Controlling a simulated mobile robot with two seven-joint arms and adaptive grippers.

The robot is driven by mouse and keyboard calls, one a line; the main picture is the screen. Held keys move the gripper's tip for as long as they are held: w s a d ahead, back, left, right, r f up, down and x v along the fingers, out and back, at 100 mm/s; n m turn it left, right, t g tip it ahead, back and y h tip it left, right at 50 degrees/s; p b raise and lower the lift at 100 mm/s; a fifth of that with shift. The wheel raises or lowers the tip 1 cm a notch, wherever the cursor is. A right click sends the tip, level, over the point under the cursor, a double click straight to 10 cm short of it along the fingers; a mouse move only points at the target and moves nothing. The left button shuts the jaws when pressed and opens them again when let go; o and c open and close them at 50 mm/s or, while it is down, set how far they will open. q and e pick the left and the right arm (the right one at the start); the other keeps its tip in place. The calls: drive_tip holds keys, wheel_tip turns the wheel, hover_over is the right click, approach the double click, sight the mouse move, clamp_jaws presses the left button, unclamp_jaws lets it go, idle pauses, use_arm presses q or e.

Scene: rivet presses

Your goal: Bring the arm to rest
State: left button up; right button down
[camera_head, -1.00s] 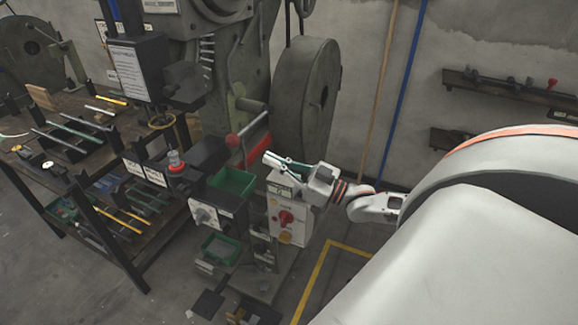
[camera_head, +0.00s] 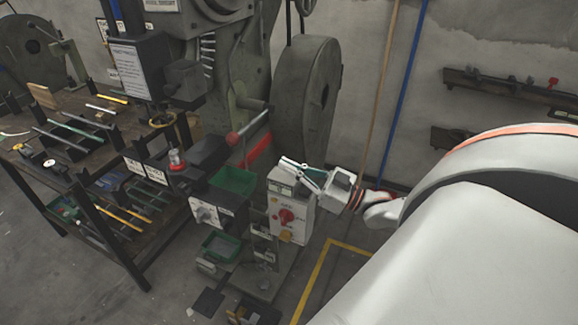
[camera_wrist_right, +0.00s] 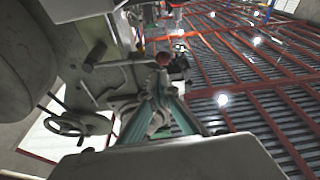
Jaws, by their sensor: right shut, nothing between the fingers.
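My right gripper (camera_head: 287,163) is shut and empty in the head view. It is by the upper part of a white control box (camera_head: 291,217) with a red knob, in front of the press. Whether it touches the box cannot be told. In the right wrist view the greenish fingers (camera_wrist_right: 160,95) come together with nothing held between them, and machine parts lie beyond. My right arm comes in from the right of the head view. My left gripper is out of view.
The rivet press with its large wheel (camera_head: 308,100) stands behind the gripper. A green bin (camera_head: 233,181) sits left of the control box. A workbench with tools (camera_head: 70,115) is at the left. Yellow floor tape (camera_head: 318,275) marks open floor at lower middle.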

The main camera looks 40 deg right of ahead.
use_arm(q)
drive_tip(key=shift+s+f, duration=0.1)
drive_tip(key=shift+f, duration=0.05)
use_arm(e)
drive_tip(key=s+a+f+g+h, duration=0.2)
drive_tip(key=s+a+f, duration=0.2)
drive_tip(key=a+f, duration=0.3)
drive_tip(key=s+a+f+g+h, duration=0.1)
drive_tip(key=s+a+f+g, duration=0.2)
drive_tip(key=f, duration=0.9)
drive_tip(key=s+a+f+m+g+h, duration=0.1)
drive_tip(key=s+a+f+g+h, duration=0.1)
drive_tip(key=s+a+f, duration=0.5)
drive_tip(key=a+f+g, duration=0.1)
drive_tip(key=a+f, duration=0.2)
drive_tip(key=a, duration=0.2)
drive_tip(key=shift+h, duration=0.3)
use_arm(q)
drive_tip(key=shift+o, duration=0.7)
